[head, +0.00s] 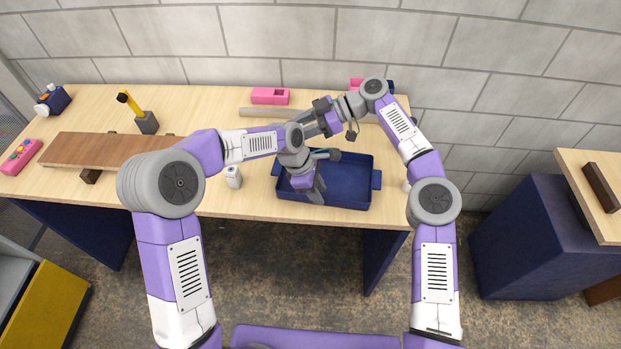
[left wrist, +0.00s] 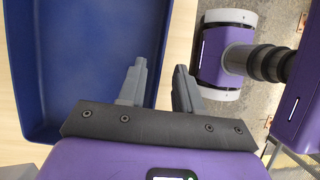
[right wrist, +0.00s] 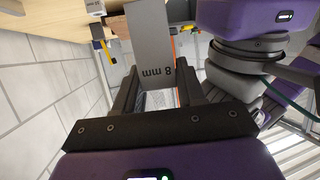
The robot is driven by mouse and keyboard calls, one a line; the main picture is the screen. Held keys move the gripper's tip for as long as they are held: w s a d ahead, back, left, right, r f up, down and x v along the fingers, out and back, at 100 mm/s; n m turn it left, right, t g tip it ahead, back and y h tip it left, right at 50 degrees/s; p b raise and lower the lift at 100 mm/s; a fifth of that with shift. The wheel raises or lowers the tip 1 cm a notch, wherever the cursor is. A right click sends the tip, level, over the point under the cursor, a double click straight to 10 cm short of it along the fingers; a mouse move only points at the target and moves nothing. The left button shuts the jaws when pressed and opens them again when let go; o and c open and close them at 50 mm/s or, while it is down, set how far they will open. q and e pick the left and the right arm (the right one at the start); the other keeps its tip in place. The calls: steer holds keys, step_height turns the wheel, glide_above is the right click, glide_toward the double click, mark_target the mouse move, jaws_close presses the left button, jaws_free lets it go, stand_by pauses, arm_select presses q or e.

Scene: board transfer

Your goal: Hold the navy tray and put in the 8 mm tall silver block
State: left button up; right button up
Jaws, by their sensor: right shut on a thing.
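The navy tray (head: 350,183) rests on the table near its front edge, and its interior looks empty where visible. My left gripper (head: 314,196) points down at the tray's front wall. In the left wrist view, its open fingers (left wrist: 160,85) straddle the tray wall (left wrist: 160,45), one inside and one outside, with gaps beside the wall. My right gripper (right wrist: 157,88) is shut on the silver block (right wrist: 152,45), a flat grey piece marked "8 mm" that sticks out past the fingertips. In the head view, my right arm reaches behind the tray; the block cannot be made out clearly there.
A small white-grey item (head: 233,176) stands left of the tray. A wooden plank (head: 105,150), a yellow-and-grey tool (head: 146,121) and a pink block (head: 270,96) lie further left and back. A wall closes the rear.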

arm_select(q)
steer(key=shift+x, duration=1.75)
jaws_close()
